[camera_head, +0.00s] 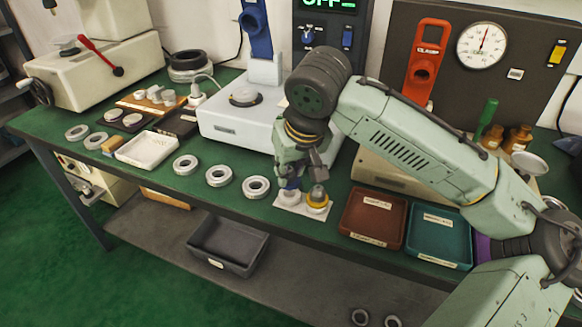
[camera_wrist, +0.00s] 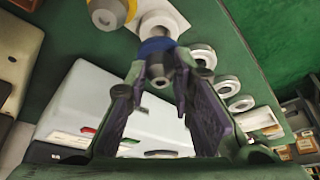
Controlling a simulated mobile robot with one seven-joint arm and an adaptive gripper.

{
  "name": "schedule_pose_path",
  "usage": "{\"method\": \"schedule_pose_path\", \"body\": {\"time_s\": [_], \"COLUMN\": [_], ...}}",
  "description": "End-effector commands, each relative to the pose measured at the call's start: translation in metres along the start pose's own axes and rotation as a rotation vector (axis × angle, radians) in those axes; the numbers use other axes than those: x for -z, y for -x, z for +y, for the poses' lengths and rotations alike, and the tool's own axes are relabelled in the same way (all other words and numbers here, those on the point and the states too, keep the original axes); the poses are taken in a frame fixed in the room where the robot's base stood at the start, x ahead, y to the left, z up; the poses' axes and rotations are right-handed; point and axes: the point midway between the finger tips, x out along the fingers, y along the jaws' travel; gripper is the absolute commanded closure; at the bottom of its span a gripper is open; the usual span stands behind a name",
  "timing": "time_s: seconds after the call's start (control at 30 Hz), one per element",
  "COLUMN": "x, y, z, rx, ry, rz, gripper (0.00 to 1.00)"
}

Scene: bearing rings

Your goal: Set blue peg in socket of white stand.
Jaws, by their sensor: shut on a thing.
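The blue peg (camera_wrist: 158,46) is between the fingertips of my gripper (camera_wrist: 160,68) in the wrist view, with a grey metal end toward the camera. My gripper (camera_head: 291,178) points down over the white stand (camera_head: 288,207) at the bench's front edge in the head view. The stand (camera_wrist: 182,14) shows behind the peg in the wrist view, with a pale round socket (camera_wrist: 160,22) in line with the peg. My fingers hide much of the peg in the head view. I cannot tell whether the peg's lower end is inside the socket or just above it.
A yellow-and-grey round piece (camera_head: 317,197) stands on the stand, close beside my gripper. Several bearing rings (camera_head: 218,176) lie to the left. A brown tray (camera_head: 372,218) and a teal tray (camera_head: 440,235) are to the right. A white machine (camera_head: 232,122) is behind.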

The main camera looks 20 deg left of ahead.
Motion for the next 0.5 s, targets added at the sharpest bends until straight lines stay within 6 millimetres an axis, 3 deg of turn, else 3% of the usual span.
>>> {"method": "schedule_pose_path", "body": {"time_s": [0.5], "x": [-0.005], "y": [-0.011], "z": [0.000], "rx": [0.001], "ry": [0.000], "rz": [0.000], "gripper": [1.00]}}
